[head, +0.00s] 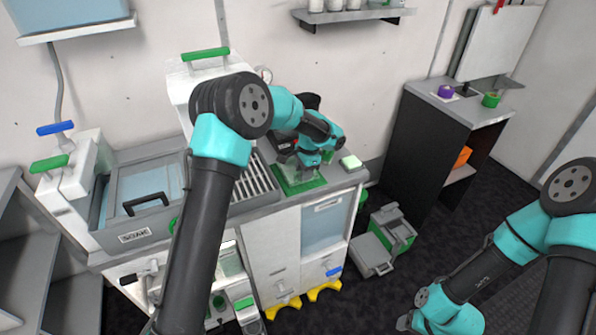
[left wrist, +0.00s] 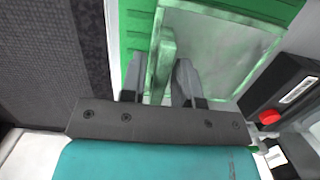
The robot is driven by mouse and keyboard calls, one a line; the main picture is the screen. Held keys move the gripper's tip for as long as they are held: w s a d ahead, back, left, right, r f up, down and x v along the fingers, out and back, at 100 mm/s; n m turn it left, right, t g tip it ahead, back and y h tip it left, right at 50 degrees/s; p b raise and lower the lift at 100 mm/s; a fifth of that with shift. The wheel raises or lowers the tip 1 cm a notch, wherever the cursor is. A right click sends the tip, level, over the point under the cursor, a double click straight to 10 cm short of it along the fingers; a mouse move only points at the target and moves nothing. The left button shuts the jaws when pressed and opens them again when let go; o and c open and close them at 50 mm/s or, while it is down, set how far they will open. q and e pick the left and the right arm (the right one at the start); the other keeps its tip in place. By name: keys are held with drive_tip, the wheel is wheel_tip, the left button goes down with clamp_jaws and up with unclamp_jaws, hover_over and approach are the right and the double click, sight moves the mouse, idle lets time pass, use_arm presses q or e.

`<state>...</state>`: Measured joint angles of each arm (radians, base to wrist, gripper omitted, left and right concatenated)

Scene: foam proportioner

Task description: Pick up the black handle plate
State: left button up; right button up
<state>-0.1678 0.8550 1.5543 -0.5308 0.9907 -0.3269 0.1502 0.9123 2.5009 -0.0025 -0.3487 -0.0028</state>
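A slotted grey rack (head: 255,182) lies between the basin and the green tray. A black box with a red button (left wrist: 269,117) is close to my left gripper. A dark cabinet (head: 437,140) stands beyond.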

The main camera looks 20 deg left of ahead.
use_arm(q)
clamp_jaws()
drive_tip(key=shift+r, duration=0.15)
wheel_tip(320, 180, up, 10)
drive_tip(key=shift+f, duration=0.1)
idle(0.6)
idle(0.4)
